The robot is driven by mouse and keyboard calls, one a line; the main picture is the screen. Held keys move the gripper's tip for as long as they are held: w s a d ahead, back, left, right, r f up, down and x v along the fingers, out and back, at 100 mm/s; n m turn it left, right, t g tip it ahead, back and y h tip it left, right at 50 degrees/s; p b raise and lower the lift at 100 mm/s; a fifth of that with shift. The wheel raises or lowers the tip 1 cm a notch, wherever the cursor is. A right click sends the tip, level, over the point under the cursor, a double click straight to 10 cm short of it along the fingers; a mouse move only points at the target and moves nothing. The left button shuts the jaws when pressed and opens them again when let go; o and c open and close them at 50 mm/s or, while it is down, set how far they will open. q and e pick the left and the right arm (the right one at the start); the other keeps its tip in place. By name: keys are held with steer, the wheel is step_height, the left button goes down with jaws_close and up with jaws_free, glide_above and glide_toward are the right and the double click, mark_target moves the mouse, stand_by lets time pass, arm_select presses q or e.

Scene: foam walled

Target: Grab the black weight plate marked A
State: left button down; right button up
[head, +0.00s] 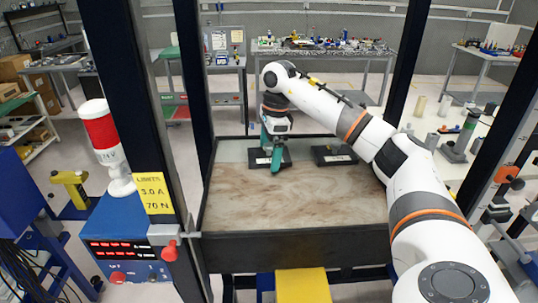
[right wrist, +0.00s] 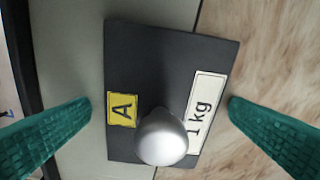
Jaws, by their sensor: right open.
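The black weight plate marked A (right wrist: 170,65) lies flat, filling the middle of the right wrist view. It has a yellow A label, a white "1 kg" label and a round silver knob (right wrist: 162,137). In the head view the plate (head: 284,157) sits at the back left of the bench top, partly hidden by my gripper. My right gripper (head: 269,160) is open above it, with its green fingers on either side of the plate in the wrist view (right wrist: 160,118). I cannot tell whether the fingers touch it. My left gripper is not in view.
A second black plate (head: 334,155) lies to the right on the same bench top (head: 300,205). The front of the bench top is clear. Dark frame posts (head: 190,90) stand around it. A blue control box (head: 125,240) with a red-and-white lamp (head: 104,140) stands at the left.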

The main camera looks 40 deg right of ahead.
steer(key=c, duration=1.6)
steer(key=shift+w+r, duration=0.1)
steer(key=shift+r, duration=0.05)
steer(key=shift+c, duration=1.1)
steer(key=shift+r, duration=0.1)
